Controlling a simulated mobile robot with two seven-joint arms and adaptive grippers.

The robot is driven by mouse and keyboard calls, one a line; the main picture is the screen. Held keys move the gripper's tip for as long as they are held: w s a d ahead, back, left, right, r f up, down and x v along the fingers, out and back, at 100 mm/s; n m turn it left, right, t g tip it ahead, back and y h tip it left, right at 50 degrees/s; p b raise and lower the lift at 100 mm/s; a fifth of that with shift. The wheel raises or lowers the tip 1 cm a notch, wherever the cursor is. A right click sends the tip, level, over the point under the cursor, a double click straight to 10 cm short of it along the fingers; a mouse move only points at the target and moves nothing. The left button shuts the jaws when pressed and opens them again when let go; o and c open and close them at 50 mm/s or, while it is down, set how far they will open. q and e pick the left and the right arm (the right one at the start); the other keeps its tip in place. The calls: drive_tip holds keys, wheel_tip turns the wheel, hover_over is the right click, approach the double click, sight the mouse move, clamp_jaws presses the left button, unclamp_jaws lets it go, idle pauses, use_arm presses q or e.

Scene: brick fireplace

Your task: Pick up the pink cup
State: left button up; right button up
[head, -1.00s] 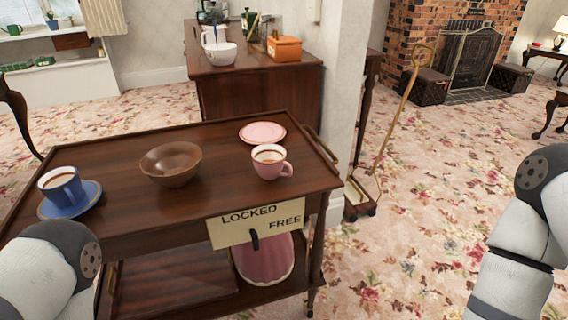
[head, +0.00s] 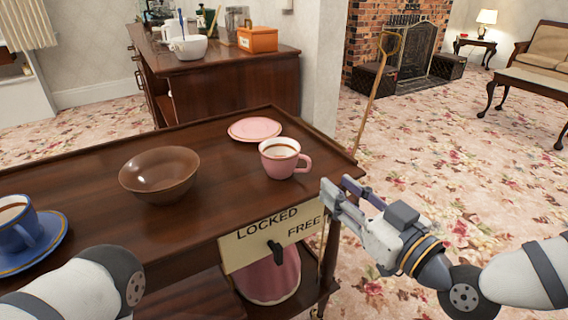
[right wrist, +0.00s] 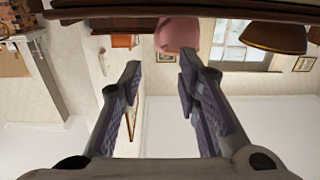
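The pink cup (head: 281,160) stands upright on the dark wooden trolley (head: 215,230), near its right edge. It holds a brown drink, and its handle points right. My right gripper (head: 337,188) is just off the trolley's right edge, to the right of the cup and apart from it. In the right wrist view, which appears upside down, the fingers (right wrist: 158,85) are spread with nothing between them. The cup (right wrist: 178,34) shows beyond the fingertips there. Part of my left arm shows at the lower left, but its gripper is out of view.
A pink saucer (head: 254,130) lies behind the cup. A brown bowl (head: 160,174) stands to its left, and a blue cup (head: 16,226) on a blue saucer (head: 55,236) is farther left. A LOCKED/FREE sign (head: 268,238) hangs on the trolley's front. Carpet is open to the right.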

sight(286, 161)
drive_tip(key=x, duration=0.8)
drive_tip(key=shift+w+r, duration=0.1)
drive_tip(key=shift+w, duration=0.35)
clamp_jaws()
